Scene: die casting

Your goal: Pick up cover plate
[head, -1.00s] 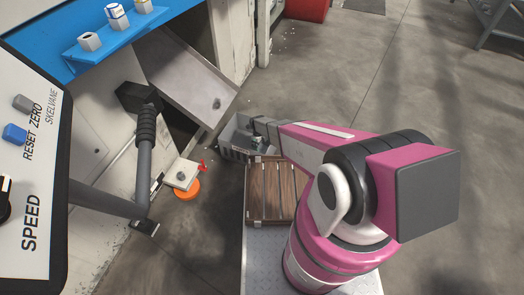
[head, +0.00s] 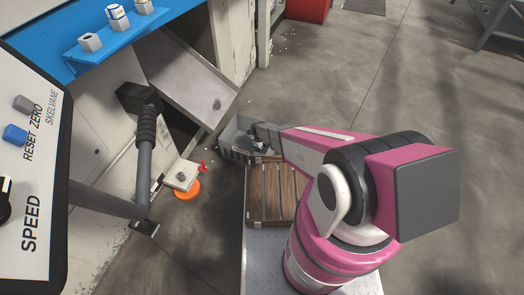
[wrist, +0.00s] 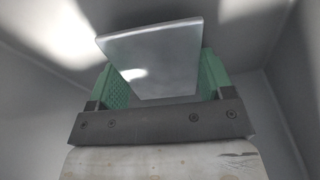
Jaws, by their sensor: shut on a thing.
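The cover plate (wrist: 155,60) is a flat, smooth grey metal plate in the wrist view. It sits between the two green-padded fingers of my gripper (wrist: 165,82), which is shut on it. The plate sticks out beyond the fingertips and looks slightly tilted. Grey walls surround it in that view. In the head view my gripper is down at the grey bin (head: 233,143), mostly hidden by my arm, and I cannot make out the plate there.
A wooden slatted crate (head: 268,195) stands just in front of the bin. To the left are a sloping metal chute (head: 190,80), a black-gripped lever (head: 145,130) and an orange round item (head: 187,190). The floor at right is open.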

